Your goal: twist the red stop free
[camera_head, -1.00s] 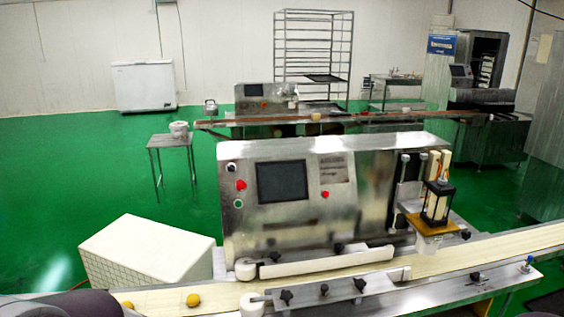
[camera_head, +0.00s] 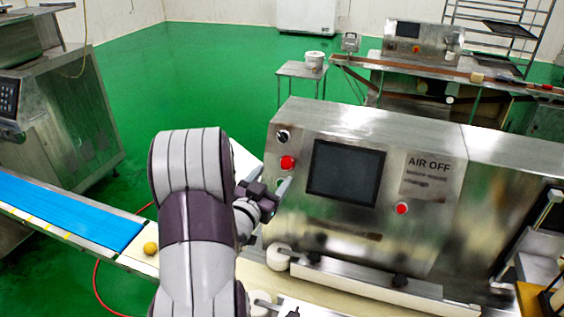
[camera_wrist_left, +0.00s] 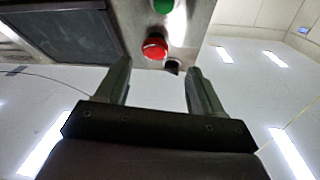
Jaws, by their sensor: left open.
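The red stop (camera_head: 288,162) is a round red knob on the left side of the steel machine's front panel. In the left wrist view the red stop (camera_wrist_left: 155,46) shows just beyond the fingertips, between their lines and nearer the left finger. My left gripper (camera_head: 268,182) is open and empty, in front of the panel just below and left of the stop. In the left wrist view my left gripper (camera_wrist_left: 157,68) has its fingers spread wide, with nothing between them. A green button (camera_wrist_left: 163,5) sits beside the stop. My right gripper is not in view.
A black knob (camera_head: 283,136) is above the stop. A dark screen (camera_head: 346,173) and a second red button (camera_head: 402,208) are to the right. A conveyor with a blue belt (camera_head: 70,212) and a yellow ball (camera_head: 151,248) lies at lower left.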

